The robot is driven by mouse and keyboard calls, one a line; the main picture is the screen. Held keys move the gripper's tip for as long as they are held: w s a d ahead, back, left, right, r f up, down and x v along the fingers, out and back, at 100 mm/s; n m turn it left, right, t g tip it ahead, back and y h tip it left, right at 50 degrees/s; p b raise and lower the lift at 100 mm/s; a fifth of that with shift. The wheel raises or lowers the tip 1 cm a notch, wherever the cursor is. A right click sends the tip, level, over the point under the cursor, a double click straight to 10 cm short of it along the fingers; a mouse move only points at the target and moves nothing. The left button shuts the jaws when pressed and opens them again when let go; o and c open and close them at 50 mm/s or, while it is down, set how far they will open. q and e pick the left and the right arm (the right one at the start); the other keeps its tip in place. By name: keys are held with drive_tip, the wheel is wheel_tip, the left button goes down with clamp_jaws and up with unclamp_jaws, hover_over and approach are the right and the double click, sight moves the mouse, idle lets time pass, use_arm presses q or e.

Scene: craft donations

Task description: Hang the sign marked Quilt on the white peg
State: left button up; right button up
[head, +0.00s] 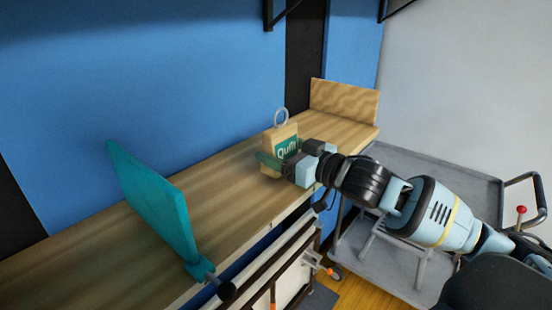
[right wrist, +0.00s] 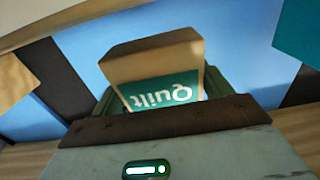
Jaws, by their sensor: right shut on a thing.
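The Quilt sign (head: 283,133) is a tan block with a teal label reading "Quilt" and a pale loop on top. It is upright over the wooden shelf; I cannot tell whether it touches the shelf. My right gripper (head: 279,160) is shut on its lower part, with green fingers on either side. In the right wrist view, the sign (right wrist: 155,62) sits between the fingers (right wrist: 160,100) with its label in sight. I cannot make out a white peg in either view. My left gripper is not in view.
A teal upright panel (head: 152,200) is clamped at the shelf's left front. A wavy-grained wooden board (head: 344,101) stands at the shelf's far end. The wooden shelf (head: 200,195) is bare between panel and sign. A grey cart (head: 425,170) stands right, partly behind my arm.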

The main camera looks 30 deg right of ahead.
sight(287, 153)
drive_tip(key=shift+v, duration=1.05)
drive_tip(key=v, duration=0.3)
drive_tip(key=shift+s, duration=0.2)
drive_tip(key=v, duration=0.8)
drive_tip(key=shift+s, duration=0.2)
drive_tip(key=shift+d, duration=0.15)
wheel_tip(287, 153, down, 14)
drive_tip(key=s+m+t+h, duration=0.1)
drive_tip(key=m+h, duration=0.2)
drive_tip(key=h, duration=0.2)
drive_tip(key=a+f+m+h, duration=0.1)
drive_tip(key=a+f, duration=0.3)
drive_tip(key=a, duration=0.8)
drive_tip(key=shift+a+h, duration=0.2)
drive_tip(key=shift+h, duration=0.2)
